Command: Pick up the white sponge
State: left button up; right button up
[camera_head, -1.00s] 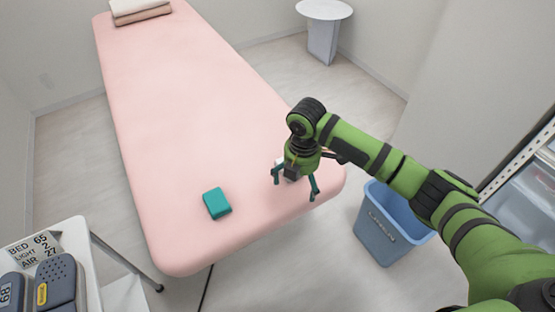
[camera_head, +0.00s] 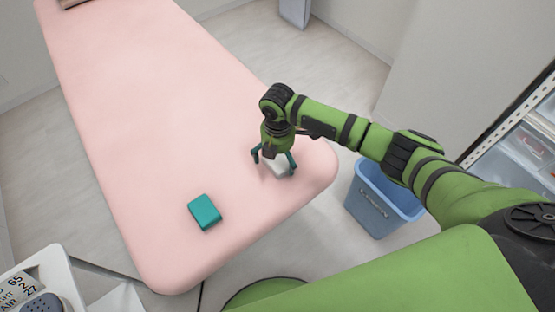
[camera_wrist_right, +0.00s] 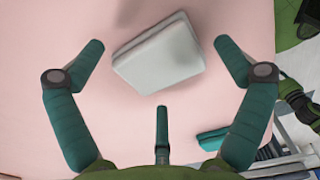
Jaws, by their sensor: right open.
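The white sponge (camera_head: 279,168) lies on the pink treatment bed (camera_head: 150,110) near its right front corner. My right gripper (camera_head: 274,164) is above it, pointing down, and partly hides it in the head view. In the right wrist view the white sponge (camera_wrist_right: 158,53) lies tilted between and beyond the fingertips of my open right gripper (camera_wrist_right: 160,48). The fingers show no contact with it. My left gripper is not in view.
A teal block (camera_head: 205,212) lies on the bed left of the white sponge. A blue bin (camera_head: 378,200) stands on the floor right of the bed. A white cart (camera_head: 50,275) is at the lower left. The bed's middle is clear.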

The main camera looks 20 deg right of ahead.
jog(key=shift+f, duration=0.55)
jog(key=c, duration=1.3)
